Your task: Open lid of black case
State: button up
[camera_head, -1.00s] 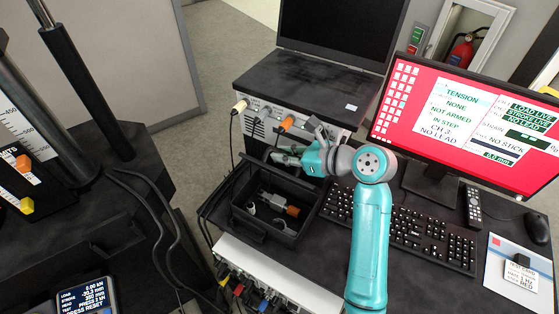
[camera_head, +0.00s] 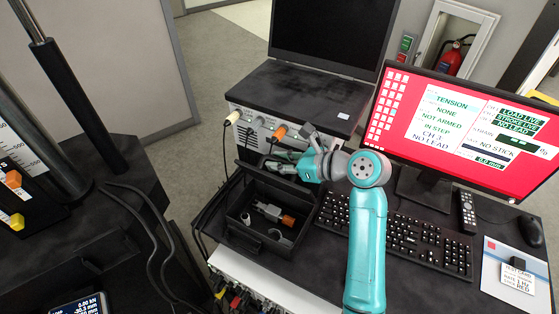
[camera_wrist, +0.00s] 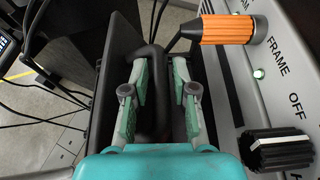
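The black case (camera_head: 258,243) stands on the desk in the head view, left of the keyboard. Its lid (camera_wrist: 120,45) stands raised at the back, so the inside shows. A grey piece with an orange end (camera_head: 273,213) and a light ring-shaped piece lie inside. My gripper (camera_head: 280,163) is at the raised lid's upper edge, in front of the grey instrument. In the wrist view, my gripper (camera_wrist: 160,90) has its fingers apart on either side of a black curved bar, which looks like the lid's handle. I see a gap beside the bar; firm contact does not show.
The grey instrument (camera_head: 290,125) with an orange plug (camera_wrist: 228,29) and a black knob (camera_wrist: 280,150) stands close behind the lid. The keyboard (camera_head: 425,240) and monitor (camera_head: 460,120) are to the right. Cables hang at the left.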

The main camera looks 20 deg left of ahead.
jog(key=shift+d, duration=0.1)
jog(key=v, duration=1.1)
jog(key=shift+d+r, duration=0.2)
jog(key=shift+d, duration=0.15)
